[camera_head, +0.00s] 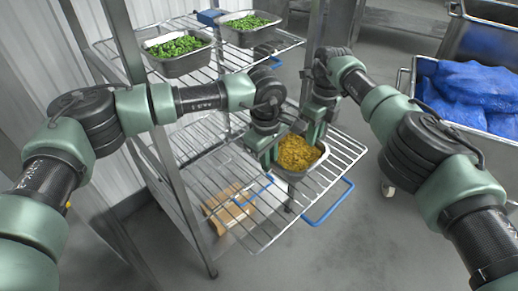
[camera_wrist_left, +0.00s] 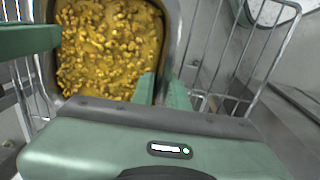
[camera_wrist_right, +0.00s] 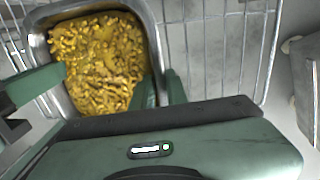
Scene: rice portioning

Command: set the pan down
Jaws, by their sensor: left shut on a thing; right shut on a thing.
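A metal pan (camera_head: 296,178) filled with yellow food sits at the right part of a wire rack shelf (camera_head: 208,173). Whether it rests on the wires or is just above them, I cannot tell. My left gripper (camera_head: 266,158) is shut on the pan's near-left side. My right gripper (camera_head: 314,136) is shut on its far-right side. In the left wrist view the pan (camera_wrist_left: 173,40) shows at the upper left, with its rim by the fingers. In the right wrist view the pan (camera_wrist_right: 152,32) also lies at the upper left beside the fingers.
Two pans of green vegetables, a left one (camera_head: 181,65) and a right one (camera_head: 250,38), stand on the upper shelf. A cardboard box (camera_head: 229,211) lies below. Blue handles (camera_head: 328,203) stick out at the shelf's front. A cart with blue bags (camera_head: 465,88) stands right.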

